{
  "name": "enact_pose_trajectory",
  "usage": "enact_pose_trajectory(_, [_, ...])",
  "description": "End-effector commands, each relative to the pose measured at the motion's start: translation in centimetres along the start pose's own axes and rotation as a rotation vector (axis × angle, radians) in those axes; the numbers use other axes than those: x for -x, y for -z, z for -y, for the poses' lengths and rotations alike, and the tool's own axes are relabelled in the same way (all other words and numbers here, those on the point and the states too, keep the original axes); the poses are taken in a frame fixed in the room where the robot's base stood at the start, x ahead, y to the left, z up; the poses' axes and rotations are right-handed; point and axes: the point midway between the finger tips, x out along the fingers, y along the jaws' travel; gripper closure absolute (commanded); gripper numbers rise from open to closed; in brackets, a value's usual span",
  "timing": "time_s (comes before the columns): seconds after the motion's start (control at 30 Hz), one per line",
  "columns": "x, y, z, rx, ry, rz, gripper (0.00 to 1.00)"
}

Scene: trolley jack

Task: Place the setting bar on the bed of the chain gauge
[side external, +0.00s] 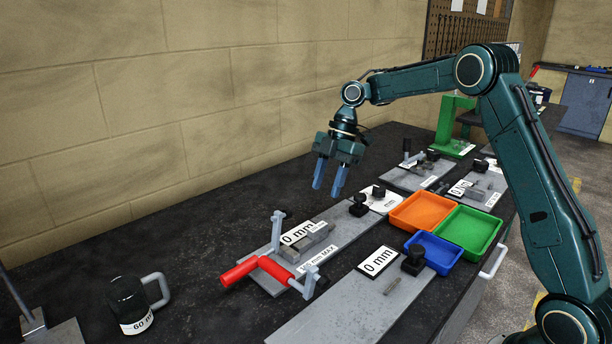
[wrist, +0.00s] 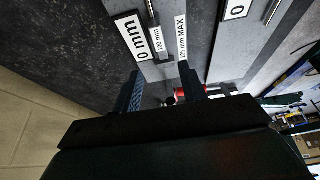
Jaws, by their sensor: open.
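My gripper (side external: 328,180) is open and empty, pointing down above the bench behind a grey gauge plate (side external: 325,254). Its blue fingers stand apart in the wrist view (wrist: 163,86). That plate carries a "0 mm" display, a "MAX" label, grey posts and a red T-shaped handle (side external: 262,268). A grey block (side external: 318,230) lies on it beside the display. In the wrist view a "100 mm" label (wrist: 158,40) shows beyond the fingers. Several similar gauge plates stand on the bench. I cannot tell which is the chain gauge or which grey piece is the setting bar.
Orange (side external: 396,222), green (side external: 496,242) and blue (side external: 409,247) trays stand at the right. A front plate (side external: 345,312) holds a small grey piece. A dark "60 mm" mug-shaped object (side external: 130,303) stands at left. The wall runs behind; bare bench lies at left.

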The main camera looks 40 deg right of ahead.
Motion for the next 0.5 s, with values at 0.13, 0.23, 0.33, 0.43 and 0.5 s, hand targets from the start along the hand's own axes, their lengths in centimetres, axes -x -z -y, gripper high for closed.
enact_pose_trajectory(0.13, [0.0,0.0,0.0,0.0,0.0,0.0,0.58])
enact_pose_trajectory(0.23, [0.0,0.1,0.0,-0.002,-0.001,0.0,0.58])
enact_pose_trajectory(0.33, [0.3,0.4,0.2,-0.013,-0.006,0.004,0.58])
enact_pose_trajectory(0.43, [0.8,1.0,0.6,-0.042,-0.016,0.01,0.58])
enact_pose_trajectory(0.5, [1.4,1.7,1.0,-0.074,-0.028,0.017,0.58])
